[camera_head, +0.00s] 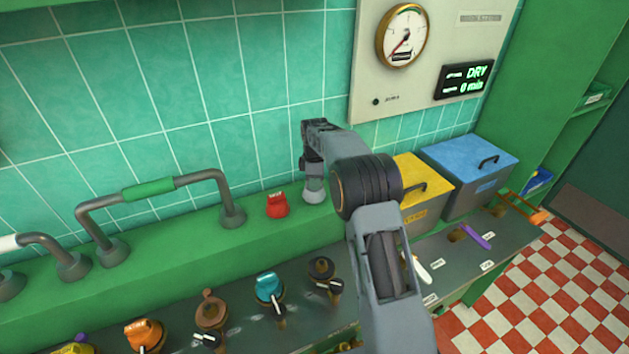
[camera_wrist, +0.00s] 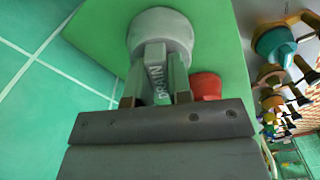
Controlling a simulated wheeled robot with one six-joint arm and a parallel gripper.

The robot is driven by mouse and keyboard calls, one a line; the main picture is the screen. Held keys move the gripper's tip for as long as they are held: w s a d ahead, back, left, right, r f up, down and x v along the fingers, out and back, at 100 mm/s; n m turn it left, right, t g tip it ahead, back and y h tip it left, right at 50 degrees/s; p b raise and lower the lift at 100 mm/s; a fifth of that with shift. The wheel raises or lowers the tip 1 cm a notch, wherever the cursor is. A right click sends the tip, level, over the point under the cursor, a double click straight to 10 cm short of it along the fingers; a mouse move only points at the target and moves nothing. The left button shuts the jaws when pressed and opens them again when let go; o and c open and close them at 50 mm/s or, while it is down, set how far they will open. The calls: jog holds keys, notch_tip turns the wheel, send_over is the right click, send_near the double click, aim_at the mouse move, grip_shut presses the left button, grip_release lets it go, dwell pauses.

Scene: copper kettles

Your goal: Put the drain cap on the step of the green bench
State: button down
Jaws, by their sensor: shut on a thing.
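The drain cap (camera_head: 314,192) is pale grey, with a round base and a narrower grip. In the wrist view the drain cap (camera_wrist: 160,28) shows the word DRAIN on its grip between my fingers. My gripper (camera_head: 314,168) points down from above, shut on the cap's grip; its fingers also show in the wrist view (camera_wrist: 155,85). The cap is upright at the raised green step (camera_head: 190,262) at the back of the bench, and its base appears to meet the surface. Any small gap under it cannot be told.
A red cap (camera_head: 277,205) stands on the step just left of the drain cap. Bent grey pipes (camera_head: 232,207) rise further left. Yellow (camera_head: 425,190) and blue (camera_head: 470,160) boxes stand to the right. Several knobs, one teal (camera_head: 270,288), line the lower grey counter.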

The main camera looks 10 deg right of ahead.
jog(key=shift+d+f, duration=0.1)
jog(key=shift+f, duration=0.5)
dwell(0.5)
jog(key=c, duration=1)
grip_release()
jog(key=shift+o, duration=0.2)
notch_tip(320, 180, up, 14)
jog(key=b, duration=0.1)
jog(key=shift+f, duration=0.1)
